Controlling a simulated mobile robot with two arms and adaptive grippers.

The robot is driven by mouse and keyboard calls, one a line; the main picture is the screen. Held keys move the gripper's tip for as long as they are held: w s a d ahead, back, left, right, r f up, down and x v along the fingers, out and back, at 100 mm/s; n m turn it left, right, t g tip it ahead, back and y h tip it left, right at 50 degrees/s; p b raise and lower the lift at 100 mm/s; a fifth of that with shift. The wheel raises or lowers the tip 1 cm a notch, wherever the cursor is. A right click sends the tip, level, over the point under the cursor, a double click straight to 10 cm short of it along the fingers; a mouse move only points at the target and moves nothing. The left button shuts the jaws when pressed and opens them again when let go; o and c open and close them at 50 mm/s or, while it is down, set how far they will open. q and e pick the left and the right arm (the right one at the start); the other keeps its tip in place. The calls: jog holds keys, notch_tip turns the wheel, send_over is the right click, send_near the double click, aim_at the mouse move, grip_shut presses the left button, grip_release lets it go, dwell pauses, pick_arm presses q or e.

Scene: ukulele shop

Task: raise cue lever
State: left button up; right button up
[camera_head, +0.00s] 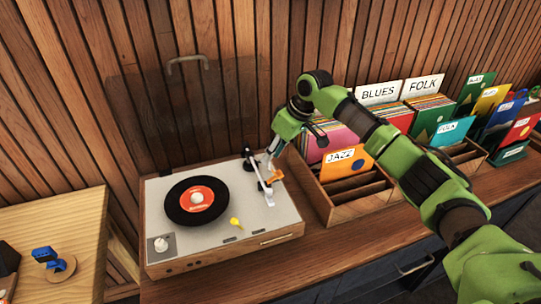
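A turntable (287,236) with a pale top plate and wooden base stands on the counter. A black record with an orange-red label (213,203) lies on its platter. The white tonearm (258,176) is at the right side of the plate, off the record. A small orange part (277,176) shows beside it; I cannot tell surely whether this is the cue lever. My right gripper (269,160) points down at the tonearm's rear, close to the orange part; contact and finger opening are too small to tell. My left gripper is not in view.
A yellow knobbed piece (235,222) and a round knob (160,244) sit on the plate's front. A transparent raised lid (185,105) stands behind. A wooden record crate (345,211) is close right, under my arm. A light wooden table (75,222) is at left.

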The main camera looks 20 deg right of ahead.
jog(key=shift+x, duration=1)
grip_shut()
jog(key=shift+w+r+p, duration=0.2)
jog(key=shift+r+p, duration=0.1)
jog(key=shift+p, duration=0.3)
jog(key=shift+w+g+p, duration=0.2)
jog(key=shift+g+p, duration=0.25)
jog(key=shift+g, duration=0.05)
jog(key=shift+w+f, duration=0.15)
jog(key=shift+w, duration=0.1)
jog(key=shift+w+d+g+b, duration=0.1)
jog(key=shift+w+g+b, duration=0.25)
jog(key=shift+b, duration=0.4)
jog(key=shift+s+f+g+b, duration=0.1)
jog(key=shift+s+g+b, duration=0.15)
jog(key=shift+g+b, duration=0.35)
